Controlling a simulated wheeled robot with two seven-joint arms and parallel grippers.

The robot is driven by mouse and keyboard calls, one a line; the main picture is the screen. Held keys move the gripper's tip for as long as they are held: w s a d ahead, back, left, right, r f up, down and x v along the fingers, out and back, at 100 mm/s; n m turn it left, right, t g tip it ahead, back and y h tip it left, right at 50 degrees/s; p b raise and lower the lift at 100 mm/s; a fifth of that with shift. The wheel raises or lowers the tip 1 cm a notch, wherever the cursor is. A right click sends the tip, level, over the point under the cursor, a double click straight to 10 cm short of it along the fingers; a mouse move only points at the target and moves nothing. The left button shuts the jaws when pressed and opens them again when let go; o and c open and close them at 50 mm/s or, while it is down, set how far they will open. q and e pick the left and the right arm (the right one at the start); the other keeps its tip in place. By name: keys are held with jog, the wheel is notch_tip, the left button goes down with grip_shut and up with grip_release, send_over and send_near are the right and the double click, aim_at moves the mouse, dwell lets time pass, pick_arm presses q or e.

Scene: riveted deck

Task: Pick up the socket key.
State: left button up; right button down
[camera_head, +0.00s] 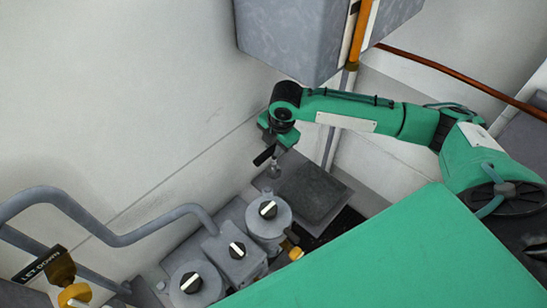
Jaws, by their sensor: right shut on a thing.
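My right arm comes in from the right, and its gripper (275,150) points down near the wall, above the back end of the grey deck fittings. It is shut on the socket key (273,170), which has a dark bar handle sticking out to the lower left and a small metal shaft pointing down. The key's lower end is close to the grey surface beside a dark square plate (313,193); I cannot tell whether it touches. The jaws partly hide the key's top. My left gripper is not in view.
Several grey housings with black-and-white knobs, one a round unit (268,222), stand in front of the gripper. A grey pipe rail (120,238) runs at left. A large grey box (298,38) hangs above the arm. A green panel (400,255) fills the lower right.

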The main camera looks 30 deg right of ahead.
notch_tip(320, 180, up, 2)
jog(key=shift+w+b, duration=0.1)
jog(key=shift+b, duration=0.2)
jog(key=s+d+b, duration=0.2)
jog(key=s+d, duration=0.1)
jog(key=s, duration=0.6)
jog(key=s+d+b, duration=0.3)
jog(key=s, duration=0.6)
jog(key=shift+s+d+r, duration=0.2)
jog(key=shift+s+d, duration=0.05)
jog(key=shift+s, duration=0.1)
jog(key=c, duration=2)
grip_release()
jog(key=shift+c, duration=0.2)
grip_shut()
jog(key=shift+s, duration=0.1)
